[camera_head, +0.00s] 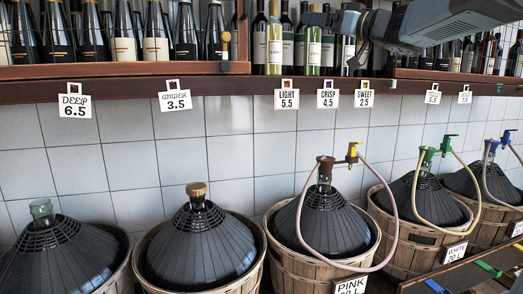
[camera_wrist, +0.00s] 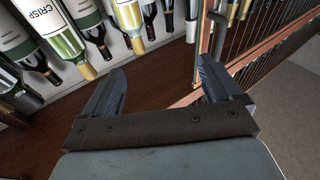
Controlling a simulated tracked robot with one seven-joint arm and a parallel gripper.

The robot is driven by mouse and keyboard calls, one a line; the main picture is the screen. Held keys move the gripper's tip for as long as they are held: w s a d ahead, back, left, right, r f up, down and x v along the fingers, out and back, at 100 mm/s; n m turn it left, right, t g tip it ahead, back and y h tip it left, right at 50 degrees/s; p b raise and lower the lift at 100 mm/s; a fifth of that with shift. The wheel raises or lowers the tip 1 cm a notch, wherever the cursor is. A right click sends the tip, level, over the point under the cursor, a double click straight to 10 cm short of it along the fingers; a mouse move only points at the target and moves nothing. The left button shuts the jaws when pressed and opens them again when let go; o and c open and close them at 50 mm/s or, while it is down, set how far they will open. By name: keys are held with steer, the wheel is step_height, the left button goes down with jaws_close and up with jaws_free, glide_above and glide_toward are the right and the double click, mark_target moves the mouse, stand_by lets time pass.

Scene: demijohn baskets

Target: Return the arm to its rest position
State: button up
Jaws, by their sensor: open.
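My gripper (camera_wrist: 158,86) is open, with its two dark fingers spread apart and nothing between them in the wrist view. In the head view my arm comes in from the upper right, and the gripper (camera_head: 338,36) is in front of the bottles on the shelf. It hides parts of some bottles. From the head view I cannot tell how close the fingers are to the bottles.
A wooden shelf (camera_head: 150,70) holds rows of bottles (camera_head: 275,45) and hanging price tags. Below, several basketed demijohns stand along the tiled wall (camera_head: 130,160); the pink one (camera_head: 325,228) has a tap and hose. Wire racking (camera_wrist: 275,45) is beyond the right finger.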

steer(key=s+d+f+m+t+h, duration=0.1)
steer(key=s+d+f+m+h, duration=0.3)
steer(key=d+f+m+h, duration=0.3)
steer(key=s+d+f+m+h, duration=0.4)
steer(key=s+d+f+h, duration=0.15)
steer(key=f+h, duration=0.4)
steer(key=s+a+f+g, duration=0.1)
steer(key=s+f+g, duration=0.2)
steer(key=s+f, duration=0.3)
steer(key=s+a+f+g+y, duration=0.1)
steer(key=s+a+f+g, duration=0.1)
steer(key=s+f, duration=0.4)
steer(key=s+a+f+n+g+y, duration=0.1)
steer(key=s+f+g, duration=0.3)
steer(key=s+f, duration=0.3)
step_height(320, 180, down, 4)
steer(key=shift+a+r+g, duration=0.1)
steer(key=shift+a+g, duration=0.15)
steer(key=shift+g, duration=0.05)
steer(key=shift+s, duration=0.1)
steer(key=shift+c, duration=0.4)
